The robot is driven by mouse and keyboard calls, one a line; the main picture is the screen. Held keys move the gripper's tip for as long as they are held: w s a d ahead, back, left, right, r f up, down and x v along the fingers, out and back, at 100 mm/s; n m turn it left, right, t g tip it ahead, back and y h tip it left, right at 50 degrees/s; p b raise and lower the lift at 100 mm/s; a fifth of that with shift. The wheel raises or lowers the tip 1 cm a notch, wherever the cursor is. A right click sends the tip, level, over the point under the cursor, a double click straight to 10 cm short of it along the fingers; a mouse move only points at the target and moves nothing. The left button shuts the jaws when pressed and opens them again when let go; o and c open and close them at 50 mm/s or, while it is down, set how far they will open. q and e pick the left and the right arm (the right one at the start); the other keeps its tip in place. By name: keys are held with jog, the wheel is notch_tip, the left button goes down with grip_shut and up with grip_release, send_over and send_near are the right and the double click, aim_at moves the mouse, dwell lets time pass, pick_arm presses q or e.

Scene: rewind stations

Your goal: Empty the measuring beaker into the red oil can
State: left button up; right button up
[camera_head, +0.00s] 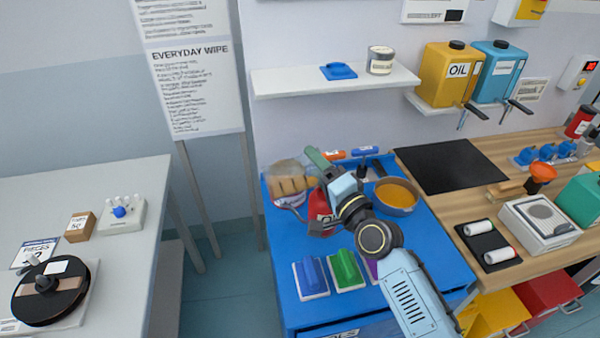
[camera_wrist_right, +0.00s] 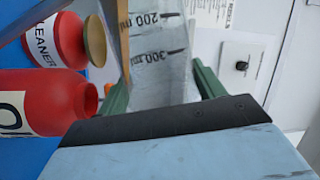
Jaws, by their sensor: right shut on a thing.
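The clear measuring beaker (camera_wrist_right: 160,50), with 200 ml and 300 ml marks, is between the green fingers of my right gripper (camera_wrist_right: 160,88). My right gripper (camera_head: 322,160) also shows in the head view, above the back of the blue bench, shut on the beaker. The beaker looks tipped well over relative to the can. An amber strip runs along its side nearest the can. The red oil can (camera_wrist_right: 40,103) has its open mouth close beside the beaker; my arm partly covers the can (camera_head: 319,207) in the head view. The beaker's rim is hidden. My left gripper is out of view.
A red cleaner container (camera_wrist_right: 58,40) stands near the can. A bowl of amber contents (camera_head: 397,197) is to the right on the blue bench (camera_head: 285,250). Blue, green and purple handled blocks sit in front. A shelf (camera_head: 335,82) hangs behind.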

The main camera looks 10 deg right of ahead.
jog(key=shift+d+f+m+b, duration=0.1)
jog(key=shift+f+m+b, duration=0.15)
jog(key=shift+b, duration=0.2)
jog(key=shift+f+m+b, duration=0.15)
jog(key=shift+m+b, duration=0.1)
jog(key=shift+b, duration=0.15)
jog(key=shift+d, duration=0.1)
jog(key=shift+d+m+t+b, duration=0.1)
jog(key=shift+m+t+b, duration=0.2)
jog(key=shift+m+b, duration=0.15)
dwell(0.8)
